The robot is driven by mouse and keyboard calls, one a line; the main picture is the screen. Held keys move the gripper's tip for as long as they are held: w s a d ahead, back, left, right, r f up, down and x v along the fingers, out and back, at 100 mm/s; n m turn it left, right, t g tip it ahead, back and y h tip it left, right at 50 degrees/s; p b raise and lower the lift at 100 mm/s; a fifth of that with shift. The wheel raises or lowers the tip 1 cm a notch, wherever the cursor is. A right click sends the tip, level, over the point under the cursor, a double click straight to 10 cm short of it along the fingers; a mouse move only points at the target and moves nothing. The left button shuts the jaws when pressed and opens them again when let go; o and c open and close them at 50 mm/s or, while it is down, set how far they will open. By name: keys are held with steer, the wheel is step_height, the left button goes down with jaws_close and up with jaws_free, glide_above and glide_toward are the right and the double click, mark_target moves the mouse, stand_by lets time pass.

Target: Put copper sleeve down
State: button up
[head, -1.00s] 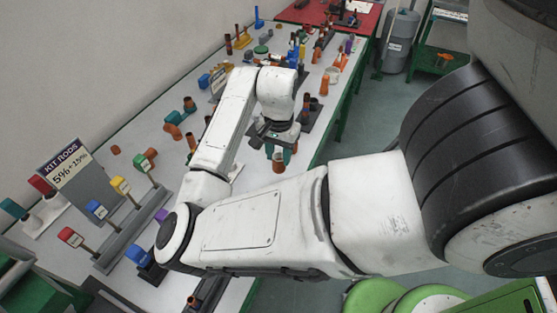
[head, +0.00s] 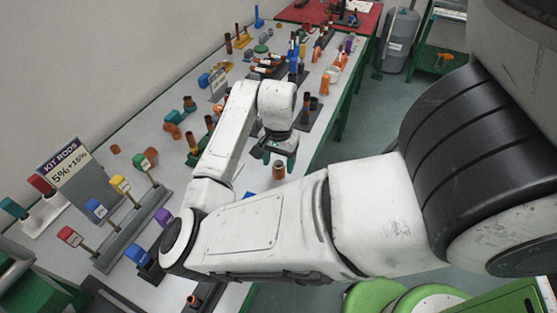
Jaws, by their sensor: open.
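The copper sleeve (head: 279,170) is a short copper-brown cylinder. It appears upright near the right edge of the white table, just below my gripper. My gripper (head: 278,160) points down over it. Its teal-tipped fingers are spread apart on either side of the sleeve's upper end, and the jaws are open. Whether a finger still touches the sleeve cannot be told at this size.
The white table (head: 182,180) holds coloured rods in a grey rack (head: 135,225) and a "KIT RODS" sign (head: 68,165) at the left. Many small parts stand towards the back. A dark stand (head: 310,113) with cylinders is behind my gripper.

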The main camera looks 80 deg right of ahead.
steer(key=shift+r, duration=0.1)
step_height(320, 180, up, 12)
steer(key=shift+p, duration=0.4)
steer(key=shift+s, duration=0.1)
stand_by(0.6)
